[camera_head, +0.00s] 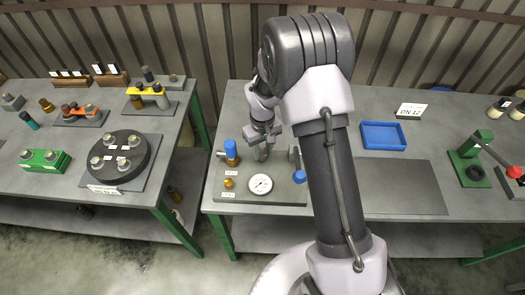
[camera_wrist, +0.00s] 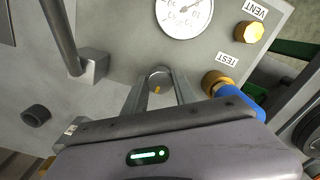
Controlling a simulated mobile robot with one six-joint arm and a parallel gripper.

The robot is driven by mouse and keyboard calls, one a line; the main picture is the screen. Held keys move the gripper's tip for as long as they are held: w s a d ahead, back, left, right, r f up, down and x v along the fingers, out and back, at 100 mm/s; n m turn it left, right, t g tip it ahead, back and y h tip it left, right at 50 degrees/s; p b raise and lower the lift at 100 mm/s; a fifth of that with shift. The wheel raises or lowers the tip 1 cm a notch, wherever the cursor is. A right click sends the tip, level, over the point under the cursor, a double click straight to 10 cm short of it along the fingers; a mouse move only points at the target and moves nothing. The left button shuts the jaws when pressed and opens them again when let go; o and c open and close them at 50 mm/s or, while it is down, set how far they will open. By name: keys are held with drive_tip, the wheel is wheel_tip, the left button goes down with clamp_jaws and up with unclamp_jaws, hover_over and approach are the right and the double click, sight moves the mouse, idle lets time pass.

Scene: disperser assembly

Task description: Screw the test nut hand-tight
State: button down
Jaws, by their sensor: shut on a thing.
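In the wrist view, my gripper (camera_wrist: 160,92) is shut on a small grey round piece, which I take to be the test nut (camera_wrist: 159,71). The fingers stand close to the grey panel (camera_wrist: 115,25), below the dial gauge (camera_wrist: 184,14). The TEST label (camera_wrist: 237,62) is to the right, beside a brass fitting (camera_wrist: 215,79) with a blue part. In the head view, my gripper (camera_head: 262,150) points down over the panel (camera_head: 284,196). The nut is too small to make out there, and its thread is hidden.
A blue-topped valve (camera_head: 231,150) stands left of my gripper, and a blue handle (camera_head: 299,177) is to the right. The brass vent fitting (camera_head: 229,183) is at front left. A blue tray (camera_head: 383,135) and a bare dark mat (camera_head: 400,186) lie further right.

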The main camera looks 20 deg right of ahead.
sight(262, 152)
drive_tip(key=m+b, duration=0.1)
drive_tip(key=m, duration=0.3)
drive_tip(key=shift+m+b, duration=0.4)
drive_tip(key=shift+m, duration=0.3)
drive_tip(key=c, duration=1)
unclamp_jaws()
wheel_tip(262, 152, up, 17)
drive_tip(key=p, duration=0.4)
drive_tip(key=shift+r, duration=0.2)
